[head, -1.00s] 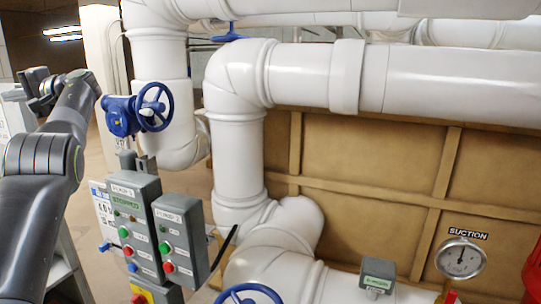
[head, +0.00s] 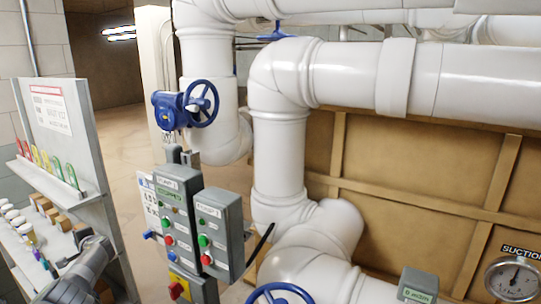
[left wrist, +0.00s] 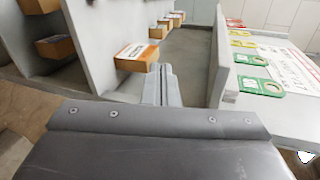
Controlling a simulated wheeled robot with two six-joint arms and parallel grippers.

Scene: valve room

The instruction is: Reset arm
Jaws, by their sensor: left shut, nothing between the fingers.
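My left arm (head: 85,272) comes in at the lower left of the head view, in front of a grey tag rack; its fingertips cannot be made out there. In the left wrist view my left gripper (left wrist: 162,85) is shut and empty, its fingers close together between grey shelf panels. A small orange-brown box with a white label (left wrist: 136,56) lies just beyond and left of the fingertips. My right gripper is in neither view.
The grey rack (head: 85,120) holds coloured tags (head: 45,163) and small items. Two push-button boxes (head: 178,215) stand near the middle, below a blue handwheel (head: 202,103). White pipes (head: 280,150) fill the centre and right. A gauge (head: 513,279) is at lower right.

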